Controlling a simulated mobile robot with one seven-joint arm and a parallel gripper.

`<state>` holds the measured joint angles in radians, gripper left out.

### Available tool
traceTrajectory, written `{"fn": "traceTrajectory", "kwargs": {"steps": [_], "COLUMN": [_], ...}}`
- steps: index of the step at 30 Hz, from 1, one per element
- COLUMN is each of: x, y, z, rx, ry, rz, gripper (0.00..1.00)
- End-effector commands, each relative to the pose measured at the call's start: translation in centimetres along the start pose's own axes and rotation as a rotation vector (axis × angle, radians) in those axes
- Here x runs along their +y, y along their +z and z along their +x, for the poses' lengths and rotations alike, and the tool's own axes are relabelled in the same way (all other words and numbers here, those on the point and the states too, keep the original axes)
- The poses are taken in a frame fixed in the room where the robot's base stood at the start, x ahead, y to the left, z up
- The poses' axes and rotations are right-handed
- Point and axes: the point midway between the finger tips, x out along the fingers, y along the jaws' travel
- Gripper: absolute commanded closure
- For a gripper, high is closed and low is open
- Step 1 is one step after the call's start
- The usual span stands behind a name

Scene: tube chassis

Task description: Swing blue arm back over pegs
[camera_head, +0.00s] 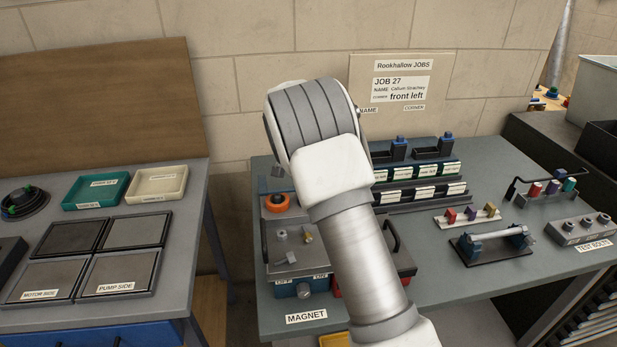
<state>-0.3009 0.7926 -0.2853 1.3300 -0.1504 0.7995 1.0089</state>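My arm's pale links cross the middle of the head view, and my gripper is not visible. Coloured pegs in red (535,189), teal (569,184) and a purple one between them stand in a grey block (545,202) at the right of the bench. A thin dark bar (527,180) runs beside and behind these pegs. A dark stand (497,250) with blue end pieces and a silver bar lies nearer the front. I cannot tell which part is the blue arm. Two dark fixtures with blue knobs (446,142) stand at the back.
A grey magnet box (290,252) sits partly behind my arm. The bench front right of my arm (450,290) is clear. Another table with plates stands left.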

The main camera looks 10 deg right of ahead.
Motion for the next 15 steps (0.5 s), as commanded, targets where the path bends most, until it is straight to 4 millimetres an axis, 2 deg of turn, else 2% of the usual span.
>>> {"fn": "traceTrajectory", "kwargs": {"steps": [12,13,15], "x": [0.09,0.08,0.07], "y": [0.29,0.3,0.29], "z": [-0.01,-0.01,0.0], "rx": [-0.005,-0.005,-0.005], "ry": [0.006,0.006,0.005], "rz": [0.007,0.007,0.007], "gripper": [1.0,0.68,0.55]}}
